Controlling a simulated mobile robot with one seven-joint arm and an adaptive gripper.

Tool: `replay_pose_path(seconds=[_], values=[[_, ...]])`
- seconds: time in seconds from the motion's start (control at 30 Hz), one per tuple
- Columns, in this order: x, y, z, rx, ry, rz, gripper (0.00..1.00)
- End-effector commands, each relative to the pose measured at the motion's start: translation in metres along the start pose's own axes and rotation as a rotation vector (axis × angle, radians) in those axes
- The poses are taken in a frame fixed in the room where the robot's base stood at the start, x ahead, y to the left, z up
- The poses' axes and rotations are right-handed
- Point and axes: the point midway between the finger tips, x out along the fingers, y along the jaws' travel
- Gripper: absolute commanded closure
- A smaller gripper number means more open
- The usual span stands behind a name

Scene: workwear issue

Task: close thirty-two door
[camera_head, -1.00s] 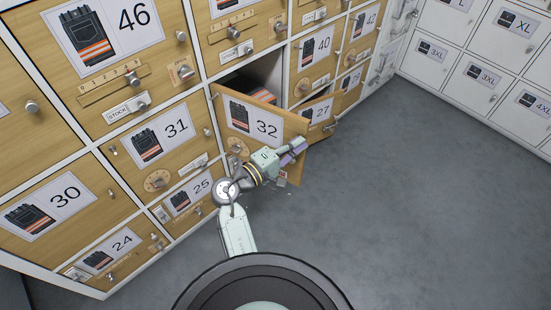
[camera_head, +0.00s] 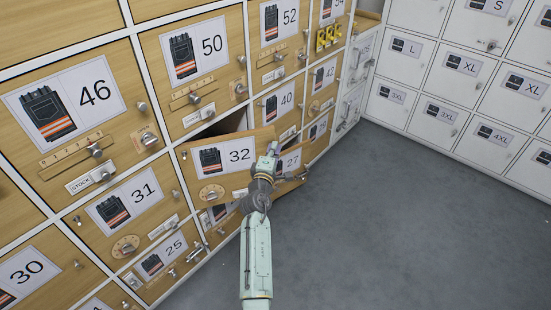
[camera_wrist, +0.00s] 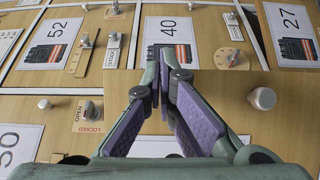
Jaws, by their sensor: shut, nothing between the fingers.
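The thirty-two door (camera_head: 225,160) is a light wooden door with a card showing a dark garment and the number 32. It stands ajar, with a dark gap (camera_head: 222,125) above it into its locker. My gripper (camera_head: 273,149) is at the door's right edge on its outer side; whether it touches is not clear. The wrist view shows my gripper's fingers (camera_wrist: 161,82) shut together and empty, over wooden fronts. A white card behind the fingers is mostly hidden there.
The twenty-seven door (camera_head: 293,163), just right of my gripper, also looks ajar. Closed wooden lockers with knobs surround it, including the forty door (camera_head: 285,102) and thirty-one door (camera_head: 130,203). White lockers (camera_head: 450,85) stand at right. The grey floor (camera_head: 370,220) is clear.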

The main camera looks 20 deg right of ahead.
Motion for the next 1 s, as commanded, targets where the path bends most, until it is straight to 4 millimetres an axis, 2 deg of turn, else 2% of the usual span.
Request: replay_pose_path(seconds=[0.3, 0.5, 0.7, 1.0], values=[[0.048, -0.002, -0.026, 0.001, -0.010, 0.000, 1.00], [0.073, -0.002, -0.040, 0.001, 0.085, 0.001, 1.00], [0.091, -0.002, -0.061, -0.001, 0.127, 0.000, 1.00], [0.107, -0.001, -0.078, 0.000, 0.125, 0.000, 1.00]])
